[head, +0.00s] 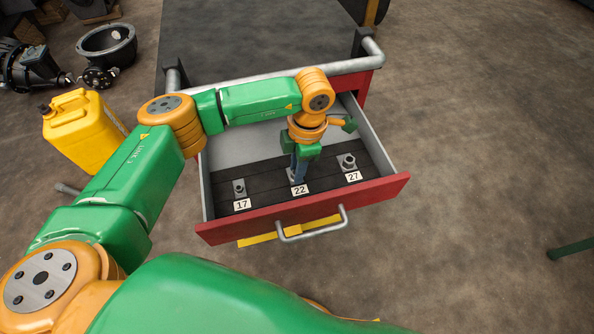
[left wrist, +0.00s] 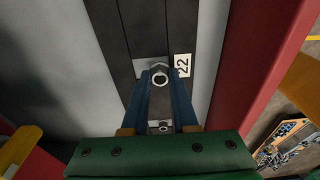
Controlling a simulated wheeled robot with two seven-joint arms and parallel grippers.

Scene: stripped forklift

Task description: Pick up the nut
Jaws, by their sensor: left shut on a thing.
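An open drawer (head: 372,195) with a red front holds small metal nuts on plates, labelled 17, 22 and 27. My left gripper (head: 298,178) points down into the drawer at label 22. In the left wrist view its blue fingers are shut on the metal nut (left wrist: 160,77) beside label 22, low over its plate. I cannot tell whether the nut is lifted. In the head view the gripper mostly hides this nut. The nut at 17 (head: 239,187) and the nut at 27 (head: 348,161) sit to either side. My right gripper is out of view.
The drawer's grey side walls and red front (left wrist: 260,60) stand close around the left gripper. A tubular handle (head: 312,230) is on the front. A yellow jerrycan (head: 80,135) and dark machine parts (head: 105,45) stand on the floor at left. The floor at right is mostly clear.

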